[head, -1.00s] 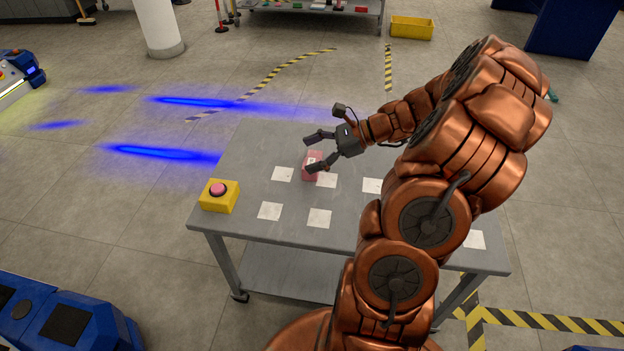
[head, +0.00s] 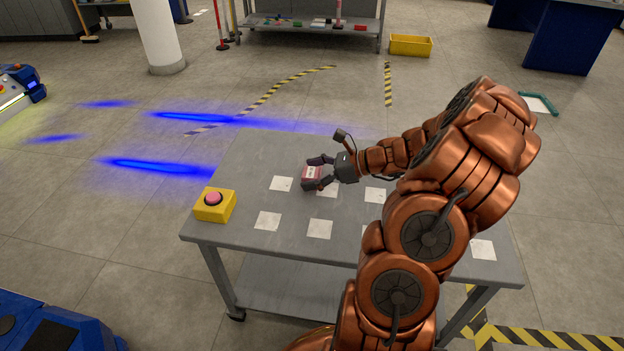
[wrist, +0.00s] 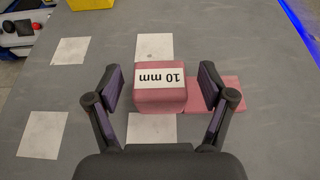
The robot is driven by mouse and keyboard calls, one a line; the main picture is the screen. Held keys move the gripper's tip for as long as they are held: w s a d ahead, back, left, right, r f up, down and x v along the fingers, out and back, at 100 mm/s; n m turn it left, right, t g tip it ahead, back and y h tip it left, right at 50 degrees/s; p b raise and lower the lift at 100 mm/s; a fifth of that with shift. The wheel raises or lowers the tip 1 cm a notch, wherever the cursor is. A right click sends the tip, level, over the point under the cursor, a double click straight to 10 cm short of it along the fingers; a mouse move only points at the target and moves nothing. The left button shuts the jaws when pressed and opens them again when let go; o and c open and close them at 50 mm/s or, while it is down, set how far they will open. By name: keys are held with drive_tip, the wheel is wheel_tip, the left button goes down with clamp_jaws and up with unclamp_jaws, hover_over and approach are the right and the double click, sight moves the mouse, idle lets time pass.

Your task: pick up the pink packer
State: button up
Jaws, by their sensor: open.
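The pink packer (head: 312,174) is a small block on the grey table, with a white label reading "10 mm" in the wrist view (wrist: 160,95). A lower, flat pink part (wrist: 222,93) shows to its right, partly behind a finger; I cannot tell whether it is joined to the block. My gripper (head: 313,172) is open, with one finger on each side of the block. In the wrist view, small gaps show between the block and both fingers (wrist: 160,84). The side of the block away from the wrist camera is hidden.
The grey table (head: 250,172) carries several flat white squares, some beside the packer. A yellow box with a pink button (head: 214,206) stands at the table's left corner. A shelf cart (head: 310,35) and a yellow bin (head: 410,45) are far behind.

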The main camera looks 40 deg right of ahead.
drive_tip(key=shift+w+a+f, duration=0.3)
drive_tip(key=shift+w+a, duration=0.15)
drive_tip(key=shift+w, duration=0.05)
drive_tip(key=c, duration=1.3)
